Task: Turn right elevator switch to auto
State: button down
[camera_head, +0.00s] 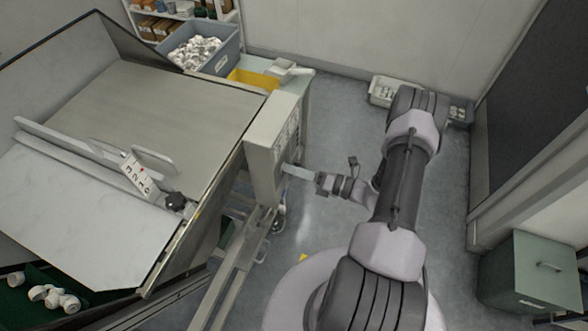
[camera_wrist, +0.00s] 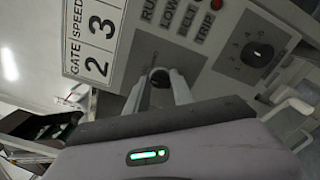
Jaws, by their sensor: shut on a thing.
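The grey control box (camera_head: 262,150) stands at the right side of the large machine. Its face (camera_wrist: 205,75) fills much of the wrist view. My gripper (camera_head: 290,170) reaches it from the right. In the wrist view my gripper's two pale fingers (camera_wrist: 158,85) are shut on a small dark switch knob (camera_wrist: 158,76) on this face. The fingers hide much of the knob, and I cannot read its label or its setting.
A label plate (camera_wrist: 92,38) reads "GATE SPEED" with 2 and 3. A red lamp (camera_wrist: 217,5) sits near "TRIP". A grey bin of white caps (camera_head: 198,52) stands behind the machine. A green cabinet (camera_head: 535,275) is at the lower right.

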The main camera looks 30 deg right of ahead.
jog(key=c, duration=1.1)
grip_release()
jog(key=shift+s+d, duration=0.1)
jog(key=shift+s, duration=0.05)
jog(key=p+v, duration=0.2)
jog(key=v, duration=1.5)
jog(key=shift+s+d, duration=0.1)
